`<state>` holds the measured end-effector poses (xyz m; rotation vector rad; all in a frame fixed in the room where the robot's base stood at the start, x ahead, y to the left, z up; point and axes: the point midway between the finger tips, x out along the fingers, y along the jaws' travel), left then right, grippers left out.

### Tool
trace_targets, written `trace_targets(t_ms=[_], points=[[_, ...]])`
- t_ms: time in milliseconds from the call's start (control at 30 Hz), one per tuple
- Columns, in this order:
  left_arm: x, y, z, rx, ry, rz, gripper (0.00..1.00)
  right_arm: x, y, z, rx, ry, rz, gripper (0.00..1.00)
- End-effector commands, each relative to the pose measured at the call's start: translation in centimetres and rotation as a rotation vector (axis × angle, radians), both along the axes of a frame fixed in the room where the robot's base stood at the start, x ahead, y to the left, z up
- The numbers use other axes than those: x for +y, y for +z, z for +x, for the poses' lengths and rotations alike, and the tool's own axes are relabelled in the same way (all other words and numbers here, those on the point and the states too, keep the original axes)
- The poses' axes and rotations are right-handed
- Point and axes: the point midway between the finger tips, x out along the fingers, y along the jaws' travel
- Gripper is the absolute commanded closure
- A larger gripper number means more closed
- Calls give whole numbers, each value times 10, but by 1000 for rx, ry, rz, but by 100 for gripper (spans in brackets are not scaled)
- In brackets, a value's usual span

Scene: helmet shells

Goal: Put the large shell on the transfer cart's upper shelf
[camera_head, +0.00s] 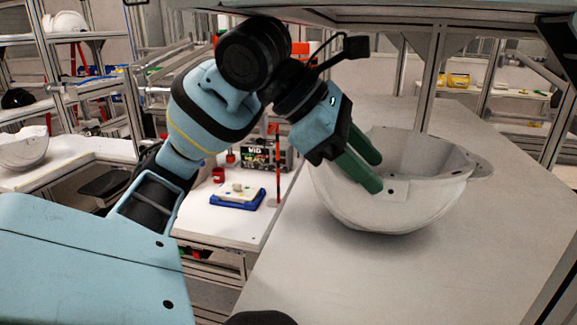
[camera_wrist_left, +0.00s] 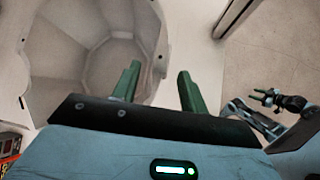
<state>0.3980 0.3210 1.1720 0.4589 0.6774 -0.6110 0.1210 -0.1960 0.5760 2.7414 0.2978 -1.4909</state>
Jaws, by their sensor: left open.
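The large shell (camera_head: 405,208) is a white bowl-like helmet shell, lying open side up on a pale grey worktop (camera_head: 400,275). My left gripper (camera_head: 368,167) is open at the shell's near-left rim. Its two green fingers appear to straddle the rim, one over the hollow and one outside; I cannot tell whether they touch it. In the left wrist view, the shell's hollow (camera_wrist_left: 92,70) fills the left side, beside the left gripper (camera_wrist_left: 158,85). A small, distant gripper (camera_wrist_left: 266,97), apparently my right one, shows at the right there. I cannot pick out the transfer cart for certain.
Another white shell (camera_head: 24,150) rests on a white bench at the far left. A blue tray (camera_head: 236,200) and a red mug (camera_head: 218,174) stand on a lower white surface behind my left arm. A metal frame overhangs the worktop. The worktop's front is clear.

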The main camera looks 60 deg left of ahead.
Motion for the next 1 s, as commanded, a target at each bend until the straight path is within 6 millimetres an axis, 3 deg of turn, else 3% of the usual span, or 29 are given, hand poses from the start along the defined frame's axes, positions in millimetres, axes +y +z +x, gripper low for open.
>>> trace_targets(t_ms=[200, 800, 1000], points=[[13, -6, -21, 3, 1, 1, 57, 0, -22, 0, 9, 0, 0, 56], [50, -3, -84, 0, 0, 0, 57, -3, -49, 3, 15, 16, -10, 56], [56, -2, -94, 0, -1, 1, 57, -3, -51, 9, 5, 18, -11, 56]])
